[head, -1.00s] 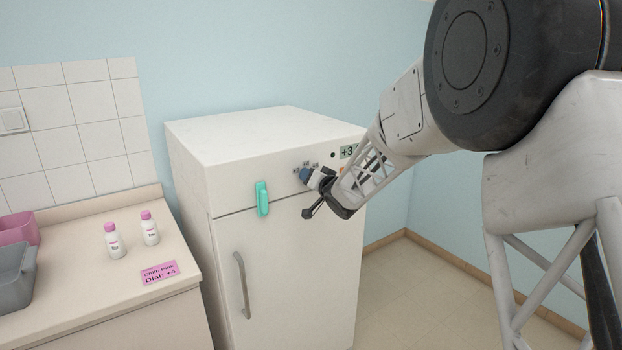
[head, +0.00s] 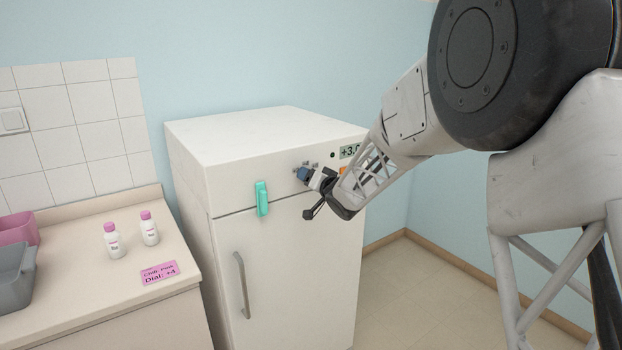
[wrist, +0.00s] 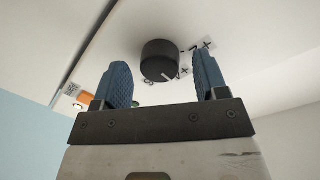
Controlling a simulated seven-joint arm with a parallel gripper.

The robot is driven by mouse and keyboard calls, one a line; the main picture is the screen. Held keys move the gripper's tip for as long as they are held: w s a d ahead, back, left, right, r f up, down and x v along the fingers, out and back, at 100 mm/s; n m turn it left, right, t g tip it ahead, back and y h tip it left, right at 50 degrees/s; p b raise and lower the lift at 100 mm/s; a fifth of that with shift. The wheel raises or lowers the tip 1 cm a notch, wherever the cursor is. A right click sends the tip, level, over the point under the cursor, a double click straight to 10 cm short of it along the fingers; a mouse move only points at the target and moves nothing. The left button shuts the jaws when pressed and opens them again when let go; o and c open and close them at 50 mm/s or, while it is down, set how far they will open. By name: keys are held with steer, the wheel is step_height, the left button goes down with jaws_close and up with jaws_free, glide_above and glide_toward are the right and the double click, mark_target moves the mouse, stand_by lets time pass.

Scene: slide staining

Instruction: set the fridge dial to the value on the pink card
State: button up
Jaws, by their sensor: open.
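The white fridge (head: 285,265) stands in the middle of the head view. Its black dial (wrist: 159,60) shows in the wrist view, with a white pointer line on it and printed marks around it. My gripper (head: 305,176) is at the fridge's upper front panel; in the wrist view my gripper (wrist: 163,80) is open, its blue fingers on either side of the dial, with gaps showing. The pink card (head: 160,273) on the counter reads "Chill: Pink, Dial: +4".
A teal handle-like piece (head: 262,198) is on the fridge front, and a grey door handle (head: 242,284) is below it. Two pink-capped bottles (head: 112,240) stand on the counter (head: 75,285), with pink and grey bins at left. The floor right of the fridge is clear.

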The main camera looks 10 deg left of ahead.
steer(key=v, duration=0.7)
steer(key=shift+d, duration=0.1)
stand_by(0.5)
steer(key=s+d+r+m+g+h, duration=0.1)
steer(key=s+d+r+h, duration=0.1)
steer(key=s+d+h, duration=0.55)
steer(key=s+d+r+m+g+h, duration=0.1)
steer(key=s+d+r+m+h, duration=0.15)
steer(key=s+d, duration=0.9)
steer(key=s+d+f+g, duration=0.1)
steer(key=s+d, duration=0.3)
steer(key=s, duration=0.6)
steer(key=s+d+f+n+g+h, duration=0.1)
steer(key=s+d+f+g, duration=0.1)
steer(key=s, duration=0.9)
steer(key=s+d+f+g, duration=0.2)
steer(key=s+d+g, duration=0.3)
steer(key=s, duration=0.5)
steer(key=shift+s+d+f+h, duration=0.2)
steer(key=shift+s+d+h, duration=0.2)
steer(key=shift+n, duration=0.25)
steer(key=shift+c, duration=0.2)
